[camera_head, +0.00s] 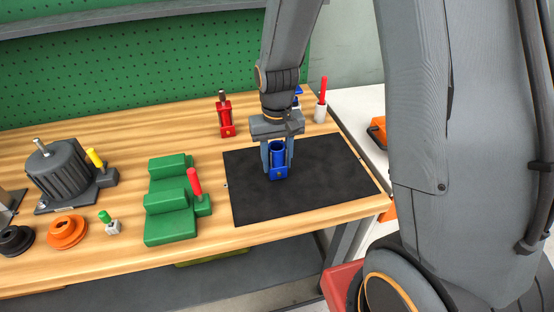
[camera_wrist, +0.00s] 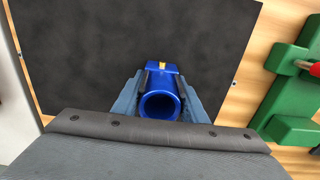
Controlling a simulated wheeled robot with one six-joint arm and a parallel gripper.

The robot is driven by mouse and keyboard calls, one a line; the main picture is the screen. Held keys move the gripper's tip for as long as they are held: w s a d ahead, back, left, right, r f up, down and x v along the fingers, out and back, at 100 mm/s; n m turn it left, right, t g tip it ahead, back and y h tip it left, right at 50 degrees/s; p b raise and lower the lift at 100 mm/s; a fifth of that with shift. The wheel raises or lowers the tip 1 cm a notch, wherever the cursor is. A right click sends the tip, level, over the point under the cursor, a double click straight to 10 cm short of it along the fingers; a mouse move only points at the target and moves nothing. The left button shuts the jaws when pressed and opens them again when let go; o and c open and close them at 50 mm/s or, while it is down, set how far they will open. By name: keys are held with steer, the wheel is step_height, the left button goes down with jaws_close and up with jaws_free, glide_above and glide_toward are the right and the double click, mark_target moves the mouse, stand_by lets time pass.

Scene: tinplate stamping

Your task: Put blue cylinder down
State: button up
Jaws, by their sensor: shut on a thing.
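The blue cylinder (camera_head: 277,158) is a hollow tube with a squarish base. My gripper (camera_head: 277,160) points down and is shut on it, one finger on each side. In the head view the cylinder is upright over the black mat (camera_head: 248,203), and its base appears at or just above the mat; I cannot tell if it touches. In the wrist view the cylinder (camera_wrist: 160,103) sits between the two fingers (camera_wrist: 160,98), its round open end facing the camera, with the black mat (camera_wrist: 90,50) behind it.
A green stepped block (camera_head: 168,217) with a red-handled piece stands left of the mat. A red cylinder (camera_head: 225,117) and a red-topped white piece (camera_head: 321,105) stand behind. The mat around the cylinder is clear.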

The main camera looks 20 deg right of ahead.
steer(key=shift+f, duration=0.25)
steer(key=o, duration=1.4)
step_height(320, 180, up, 12)
steer(key=b, duration=0.2)
steer(key=s+d+f, duration=0.2)
steer(key=s, duration=0.3)
steer(key=s+d+f+t, duration=0.1)
steer(key=s+d+f, duration=0.1)
steer(key=s, duration=0.3)
steer(key=shift+s+d+f, duration=0.3)
steer(key=shift+s+f, duration=0.05)
steer(key=shift+f, duration=0.5)
